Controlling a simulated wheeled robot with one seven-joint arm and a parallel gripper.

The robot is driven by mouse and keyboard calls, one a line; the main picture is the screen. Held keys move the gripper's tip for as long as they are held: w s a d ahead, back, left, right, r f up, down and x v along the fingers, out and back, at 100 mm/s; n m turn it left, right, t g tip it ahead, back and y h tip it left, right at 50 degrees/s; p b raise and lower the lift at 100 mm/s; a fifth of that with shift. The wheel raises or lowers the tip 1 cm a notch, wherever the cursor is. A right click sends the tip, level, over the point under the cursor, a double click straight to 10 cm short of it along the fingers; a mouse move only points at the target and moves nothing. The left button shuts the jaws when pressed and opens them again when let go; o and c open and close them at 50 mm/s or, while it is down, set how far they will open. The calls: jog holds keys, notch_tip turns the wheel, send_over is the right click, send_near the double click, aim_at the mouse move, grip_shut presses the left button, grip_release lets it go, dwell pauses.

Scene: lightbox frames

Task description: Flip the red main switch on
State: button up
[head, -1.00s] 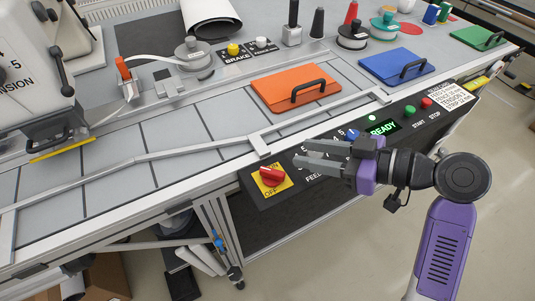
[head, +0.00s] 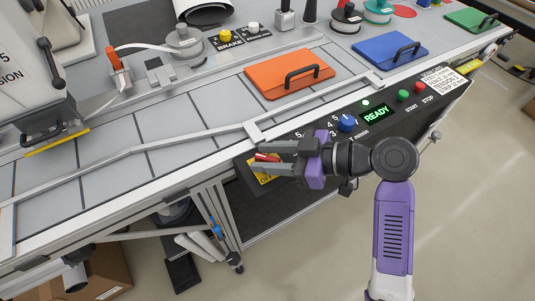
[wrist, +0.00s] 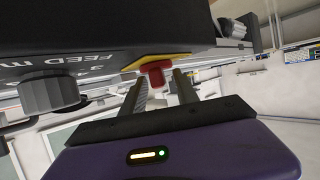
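The red main switch (head: 266,157) sits on a yellow plate (head: 265,179) at the left end of the dark front panel. My gripper (head: 258,157) is open, its two grey fingers pointing left over the switch. In the head view the fingers cover much of the plate and its lettering, and red shows between them. In the wrist view the red knob (wrist: 156,74) stands out from its yellow plate (wrist: 160,60), just beyond and between the fingertips (wrist: 161,80). I cannot tell whether the fingers touch it. The knob's exact turn is hidden.
A dark knob (wrist: 52,92) is at left in the wrist view. An orange flap (head: 290,74) lies on the bench above.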

grip_shut()
jog(key=shift+s+m+t, duration=0.1)
jog(key=shift+m+t, duration=0.3)
jog(key=m+t+h+p, duration=0.2)
jog(key=m+t, duration=0.2)
jog(key=shift+r+t, duration=0.15)
jog(key=shift+t, duration=0.15)
jog(key=shift+m+t+h+p, duration=0.8)
jog(key=shift+m+h+p, duration=0.2)
jog(key=shift+m+h, duration=0.15)
jog(key=shift+m+t+h+p, duration=0.5)
jog(key=shift+m+h+p, duration=0.15)
jog(key=shift+m+p, duration=0.1)
